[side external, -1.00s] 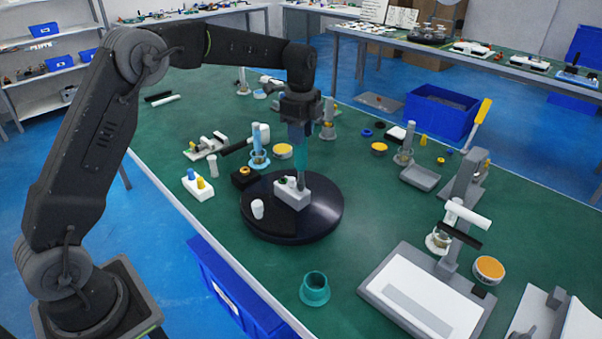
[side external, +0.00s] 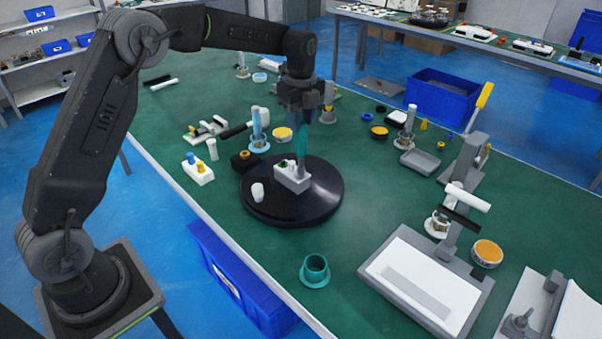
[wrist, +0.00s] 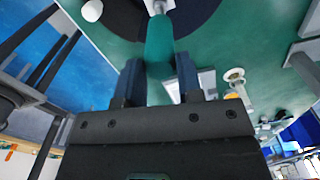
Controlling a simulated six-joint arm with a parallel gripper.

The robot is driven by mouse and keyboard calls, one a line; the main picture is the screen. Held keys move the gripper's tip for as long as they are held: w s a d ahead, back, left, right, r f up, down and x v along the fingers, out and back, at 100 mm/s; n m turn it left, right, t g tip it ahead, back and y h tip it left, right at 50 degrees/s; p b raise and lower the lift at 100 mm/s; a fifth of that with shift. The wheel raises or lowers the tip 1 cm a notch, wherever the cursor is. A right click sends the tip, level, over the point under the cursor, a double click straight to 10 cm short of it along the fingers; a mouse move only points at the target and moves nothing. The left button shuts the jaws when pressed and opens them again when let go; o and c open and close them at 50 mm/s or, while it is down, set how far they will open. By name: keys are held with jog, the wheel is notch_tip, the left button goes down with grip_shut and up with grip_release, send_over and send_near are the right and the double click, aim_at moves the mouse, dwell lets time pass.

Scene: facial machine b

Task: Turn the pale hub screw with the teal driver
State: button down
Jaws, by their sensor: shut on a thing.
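My gripper (side external: 301,118) is shut on the teal driver (side external: 303,143), which points down over the black round turntable (side external: 258,208). In the wrist view the driver's teal handle (wrist: 159,45) sits between my two fingers (wrist: 158,82). A pale grey block (side external: 292,178) stands on the turntable, with a small green and dark part on its top. The driver's tip meets or hangs close to this block; I cannot tell if it touches. The pale hub screw cannot be made out clearly. A white cup-like piece (side external: 258,192) stands on the turntable left of the block.
An empty teal holder (side external: 315,271) stands near the table's front edge. A white block with blue and yellow pegs (side external: 199,173) is left of the turntable. A grey stand with a white plate (side external: 425,283) is at right. Bare green table lies between holder and turntable.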

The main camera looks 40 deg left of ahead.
jog(key=m, duration=0.5)
dwell(0.4)
jog(key=m, duration=0.4)
jog(key=shift+m, duration=0.4)
jog(key=shift+r, duration=0.15)
